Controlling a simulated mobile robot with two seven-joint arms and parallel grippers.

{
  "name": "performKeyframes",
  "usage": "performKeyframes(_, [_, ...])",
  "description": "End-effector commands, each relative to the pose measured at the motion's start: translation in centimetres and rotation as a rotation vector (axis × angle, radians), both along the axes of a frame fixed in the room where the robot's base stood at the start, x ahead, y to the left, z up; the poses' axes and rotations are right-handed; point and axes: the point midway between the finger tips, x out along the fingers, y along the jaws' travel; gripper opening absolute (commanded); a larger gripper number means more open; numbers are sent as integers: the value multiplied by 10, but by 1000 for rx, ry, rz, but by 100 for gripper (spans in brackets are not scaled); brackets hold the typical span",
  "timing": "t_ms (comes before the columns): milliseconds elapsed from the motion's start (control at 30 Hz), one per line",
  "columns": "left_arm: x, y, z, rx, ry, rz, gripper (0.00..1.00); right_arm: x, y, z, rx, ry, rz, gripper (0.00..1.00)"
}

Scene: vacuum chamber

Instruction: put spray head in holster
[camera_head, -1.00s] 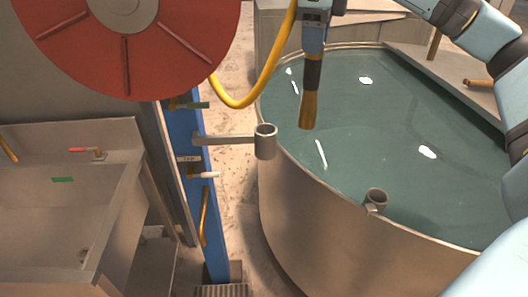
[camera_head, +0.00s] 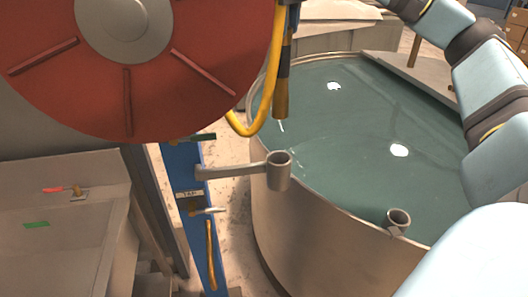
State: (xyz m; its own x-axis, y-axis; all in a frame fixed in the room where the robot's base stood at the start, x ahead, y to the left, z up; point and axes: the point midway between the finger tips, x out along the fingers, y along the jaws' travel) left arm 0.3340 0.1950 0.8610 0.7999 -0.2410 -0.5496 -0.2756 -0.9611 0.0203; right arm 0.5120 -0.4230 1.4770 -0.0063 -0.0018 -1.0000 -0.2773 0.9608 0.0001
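The spray head (camera_head: 282,90) has a dark grip and a brass nozzle that points down. It hangs upright above the near left edge of the water tank, with the yellow hose (camera_head: 270,95) beside it. My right gripper (camera_head: 291,6) is shut on its upper part at the top edge, mostly cut off and partly hidden by the red reel. The holster (camera_head: 279,172), a grey ring on an arm from the blue post, is empty. It is below the spray head in the picture, apart from it. My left gripper is out of view.
A red hose reel (camera_head: 125,100) fills the upper left. A second ring (camera_head: 398,222) sits on the rim of the round tank (camera_head: 340,215). The blue post (camera_head: 183,160) carries small valves. A sink (camera_head: 60,240) stands at left.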

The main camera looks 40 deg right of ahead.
Motion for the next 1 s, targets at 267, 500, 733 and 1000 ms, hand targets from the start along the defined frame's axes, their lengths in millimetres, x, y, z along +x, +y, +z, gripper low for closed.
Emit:
performKeyframes(267, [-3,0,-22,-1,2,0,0,-1,0,-49,1,4,1,0])
performKeyframes(500, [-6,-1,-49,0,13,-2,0,-1,0,-103,1,5,2,0])
performKeyframes(733, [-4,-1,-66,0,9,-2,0,-2,0,-146,1,3,1,0])
performKeyframes(1000, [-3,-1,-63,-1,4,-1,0,-1,-1,-165,1,0,0,0])
